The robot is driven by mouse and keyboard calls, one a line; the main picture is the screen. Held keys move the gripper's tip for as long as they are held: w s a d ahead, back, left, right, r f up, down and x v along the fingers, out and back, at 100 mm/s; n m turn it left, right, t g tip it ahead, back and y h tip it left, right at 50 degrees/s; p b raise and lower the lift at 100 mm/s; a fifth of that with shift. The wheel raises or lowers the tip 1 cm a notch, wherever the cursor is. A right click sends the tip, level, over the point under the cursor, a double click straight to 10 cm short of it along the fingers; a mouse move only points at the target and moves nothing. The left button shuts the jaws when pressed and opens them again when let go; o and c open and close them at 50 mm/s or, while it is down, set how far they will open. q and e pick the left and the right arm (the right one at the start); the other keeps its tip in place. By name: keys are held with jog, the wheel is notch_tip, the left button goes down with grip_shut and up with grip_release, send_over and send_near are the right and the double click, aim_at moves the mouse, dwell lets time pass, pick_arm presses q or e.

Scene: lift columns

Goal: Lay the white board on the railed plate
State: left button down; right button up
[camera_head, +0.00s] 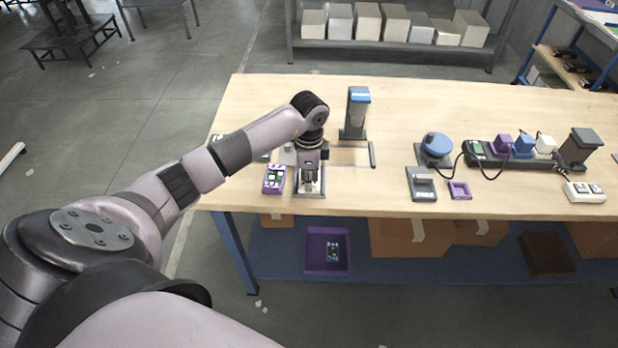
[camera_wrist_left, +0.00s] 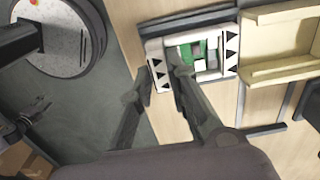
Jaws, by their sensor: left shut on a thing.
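The white board (camera_wrist_left: 229,50) has black triangles along two edges and green and grey parts in its middle. My left gripper (camera_wrist_left: 163,66) is shut on its near edge, one finger on each side of that edge strip. In the head view the left gripper (camera_head: 310,184) points down at the front of the table. The board is over the plate. Whether it rests flat there is hard to tell. My right gripper is not in view.
A purple device (camera_head: 274,179) stands close left of the plate. A grey column with a blue top (camera_head: 356,112) stands behind. A cream tray (camera_wrist_left: 285,45) lies beyond the board. A blue round device (camera_head: 435,147) and a grey fixture (camera_head: 421,184) stand to the right.

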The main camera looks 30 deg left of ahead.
pick_arm(q)
jog(key=c, duration=1.5)
grip_release()
jog(key=shift+o, duration=0.8)
jog(key=o, duration=0.3)
jog(key=shift+r, duration=0.15)
jog(key=shift+r+p, duration=2.5)
jog(key=shift+r, duration=0.4)
jog(key=shift+d+f, duration=0.1)
